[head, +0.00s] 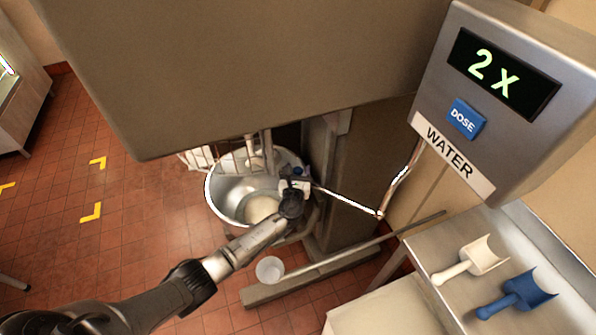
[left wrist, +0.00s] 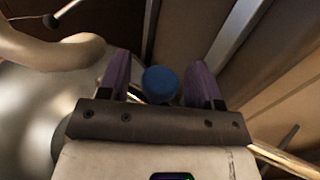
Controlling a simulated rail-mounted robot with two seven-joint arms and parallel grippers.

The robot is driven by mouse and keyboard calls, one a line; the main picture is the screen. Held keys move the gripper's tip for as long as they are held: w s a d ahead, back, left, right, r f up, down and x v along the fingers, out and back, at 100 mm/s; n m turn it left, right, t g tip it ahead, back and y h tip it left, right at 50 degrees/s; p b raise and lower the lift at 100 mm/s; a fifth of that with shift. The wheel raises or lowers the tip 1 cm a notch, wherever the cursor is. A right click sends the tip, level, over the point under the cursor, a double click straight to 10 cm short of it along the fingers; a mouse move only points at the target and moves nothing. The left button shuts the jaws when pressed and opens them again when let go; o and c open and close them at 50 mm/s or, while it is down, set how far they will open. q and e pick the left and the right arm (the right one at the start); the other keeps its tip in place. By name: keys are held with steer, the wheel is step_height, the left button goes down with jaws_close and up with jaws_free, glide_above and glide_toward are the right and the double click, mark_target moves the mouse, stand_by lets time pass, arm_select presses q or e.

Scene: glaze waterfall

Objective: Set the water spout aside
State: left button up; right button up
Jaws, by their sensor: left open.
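The water spout (head: 345,201) is a thin shiny pipe. It comes down from the grey WATER unit (head: 510,95), bends, and runs left toward the steel bowl (head: 228,200). A blue round cap (left wrist: 160,84) at its bowl end sits between the two purple fingers of my left gripper (left wrist: 158,72), with gaps visible beside it. In the head view my left gripper (head: 296,182) is at the bowl's right rim, over the spout's end, and hides part of it. It is open. My right gripper is not in view.
Pale contents (head: 262,208) lie in the bowl under a large mixer housing (head: 250,70). A long rod with a white round end (head: 270,269) lies low in front. A white scoop (head: 470,260) and a blue scoop (head: 517,294) rest on the right counter. Red floor is clear at left.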

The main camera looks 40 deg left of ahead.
arm_select(q)
jaws_close()
stand_by(0.5)
steer(key=shift+d, duration=0.1)
